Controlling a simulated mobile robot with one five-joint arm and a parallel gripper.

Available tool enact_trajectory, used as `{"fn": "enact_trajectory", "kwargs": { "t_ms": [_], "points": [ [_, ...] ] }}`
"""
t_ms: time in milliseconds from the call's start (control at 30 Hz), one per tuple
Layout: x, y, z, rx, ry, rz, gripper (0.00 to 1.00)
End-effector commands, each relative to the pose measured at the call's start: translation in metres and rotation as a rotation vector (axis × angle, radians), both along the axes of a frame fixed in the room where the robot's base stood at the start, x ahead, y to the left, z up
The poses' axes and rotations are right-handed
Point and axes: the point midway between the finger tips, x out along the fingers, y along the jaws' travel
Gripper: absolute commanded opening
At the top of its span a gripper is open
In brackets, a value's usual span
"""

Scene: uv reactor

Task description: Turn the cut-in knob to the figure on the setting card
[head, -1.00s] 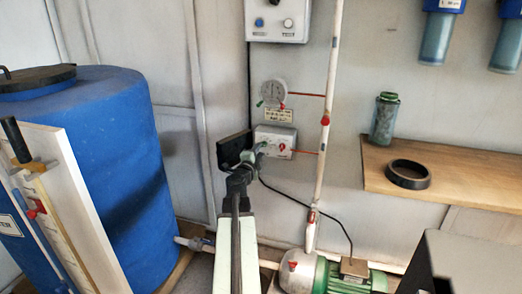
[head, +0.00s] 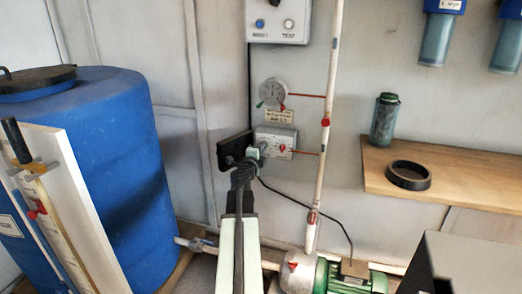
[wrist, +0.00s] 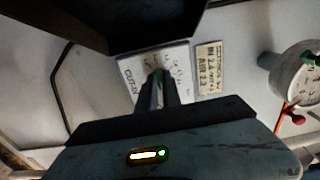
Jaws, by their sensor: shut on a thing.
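The grey switch box (head: 284,135) is on the wall below the gauge. The wrist view shows its white face marked CUT-IN (wrist: 129,78) with a printed scale. In the head view my gripper (head: 259,150) is at the left part of the box. The setting card (wrist: 209,68) is beside the box; AIR 2.2 seems legible on it, and other lines are blurred.
A round gauge (head: 272,92) with a red lever is above the card. A red knob (head: 282,149) is on the box's right part. A white pipe (head: 325,130) rises on the right, above a green pump (head: 330,277). A blue tank (head: 115,170) stands left.

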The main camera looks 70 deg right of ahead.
Motion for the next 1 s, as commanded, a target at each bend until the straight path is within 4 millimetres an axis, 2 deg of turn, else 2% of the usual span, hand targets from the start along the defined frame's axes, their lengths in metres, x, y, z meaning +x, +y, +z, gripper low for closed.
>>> {"fn": "enact_trajectory", "kwargs": {
  "t_ms": [233,300,333,633,733,867,1000],
  "points": [
    [-0.001,0.0,0.0,0.0,-0.008,-0.001,0.0],
    [-0.001,0.0,0.0,0.0,-0.008,-0.001,0.26],
    [-0.001,0.0,0.0,0.0,-0.008,-0.001,0.31],
    [-0.001,0.001,0.0,0.0,-0.006,-0.001,0.31],
    [-0.001,0.006,0.0,0.0,-0.006,0.0,0.31],
    [-0.003,0.025,0.0,0.0,-0.006,0.001,0.31],
    [-0.005,0.055,0.0,0.0,-0.007,0.0,0.31]
  ]
}}
